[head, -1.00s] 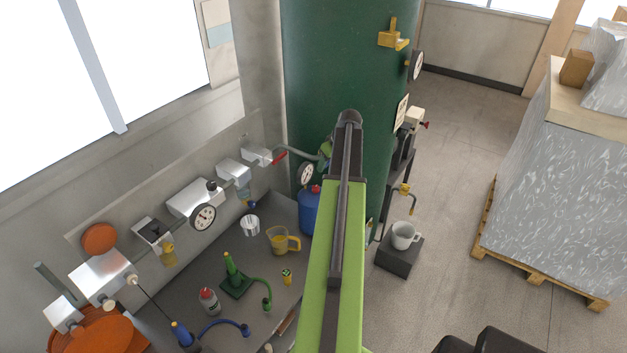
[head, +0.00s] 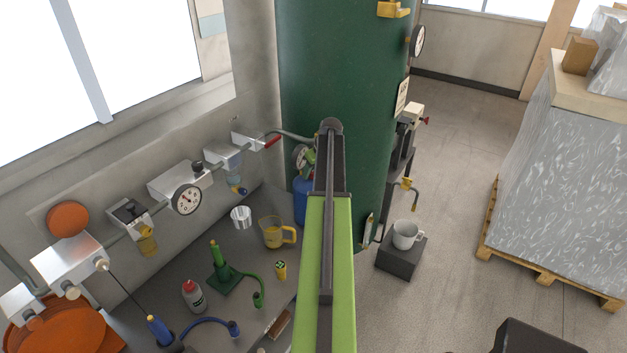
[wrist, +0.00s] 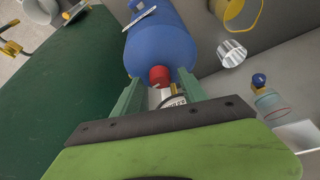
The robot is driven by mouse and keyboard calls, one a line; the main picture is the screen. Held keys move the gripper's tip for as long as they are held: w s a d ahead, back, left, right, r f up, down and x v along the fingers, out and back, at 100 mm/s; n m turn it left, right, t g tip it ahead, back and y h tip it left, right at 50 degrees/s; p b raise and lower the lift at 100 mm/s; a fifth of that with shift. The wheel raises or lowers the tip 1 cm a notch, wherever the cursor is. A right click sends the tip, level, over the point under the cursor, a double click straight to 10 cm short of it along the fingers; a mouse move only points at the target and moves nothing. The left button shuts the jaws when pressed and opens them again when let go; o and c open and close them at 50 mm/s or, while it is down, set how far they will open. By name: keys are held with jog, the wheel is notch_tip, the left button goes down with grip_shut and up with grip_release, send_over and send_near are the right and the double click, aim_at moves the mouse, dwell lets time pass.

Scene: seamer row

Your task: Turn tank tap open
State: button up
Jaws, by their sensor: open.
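The tall green tank (head: 335,80) stands at the centre of the head view. A small tap (head: 407,185) with a yellow handle and a bent spout is low on its right side. A white mug (head: 405,235) stands below the spout on a dark block (head: 400,260). In the wrist view the tank (wrist: 60,90) fills the left, and a yellow fitting (wrist: 10,47) shows at the left edge, possibly the tap. My gripper (wrist: 158,78) is open, its fingers apart near a red-capped blue cylinder (wrist: 160,40). In the head view my arm mostly hides the gripper.
A bench (head: 200,260) on the left holds a yellow jug (head: 272,232), a metal cup (head: 241,217) and oilers. A wall pipe with gauges and a red lever (head: 272,142) runs above it. A wrapped pallet load (head: 560,190) stands right.

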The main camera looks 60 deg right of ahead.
grip_shut()
jog(key=shift+m+h, duration=0.3)
jog(key=shift+m, duration=0.5)
grip_release()
jog(key=p+v, duration=1.6)
jog(key=v, duration=0.1)
jog(key=shift+a+r, duration=0.15)
jog(key=shift+r, duration=0.15)
